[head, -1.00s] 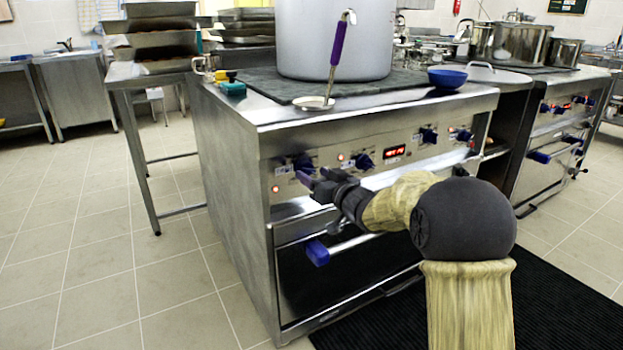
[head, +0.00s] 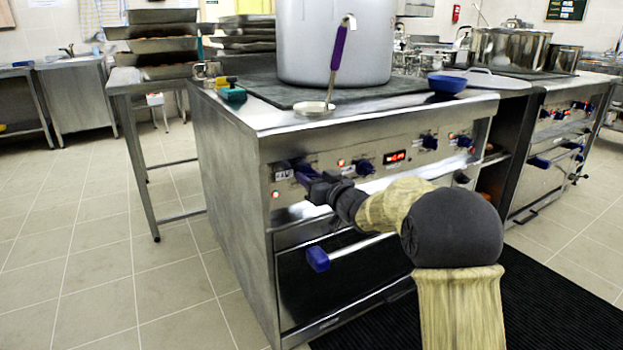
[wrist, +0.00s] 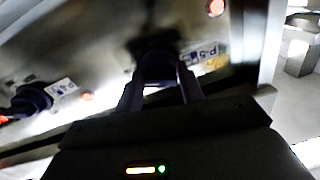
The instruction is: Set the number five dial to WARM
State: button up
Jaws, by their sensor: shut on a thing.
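My gripper (head: 303,173) reaches to the leftmost dial on the front panel of the near stove. In the wrist view the gripper (wrist: 160,88) has its two fingers on either side of this dark dial (wrist: 158,66), shut on it. The label (wrist: 201,54) beside it is blurred and seems to read P-5. The fingers hide much of the dial in the head view, and I cannot read its setting. A neighbouring dark blue dial (head: 364,167) is free, and it also shows in the wrist view (wrist: 32,98).
A blue-ended oven handle (head: 318,259) lies below my arm. A large pot (head: 335,45), a ladle (head: 338,55) and a blue bowl (head: 447,82) are on top. The floor at left is clear.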

jog(key=shift+d, duration=0.1)
jog(key=n+p, duration=0.1)
jog(key=n, duration=0.4)
jog(key=shift+r, duration=0.1)
jog(key=n+b, duration=0.1)
jog(key=n, duration=0.4)
jog(key=shift+h, duration=0.4)
jog(key=shift+n, duration=0.3)
jog(key=o, duration=1)
jog(key=shift+c, duration=0.2)
jog(key=p+v, duration=0.5)
jog(key=v, duration=1.2)
jog(key=shift+d, duration=0.2)
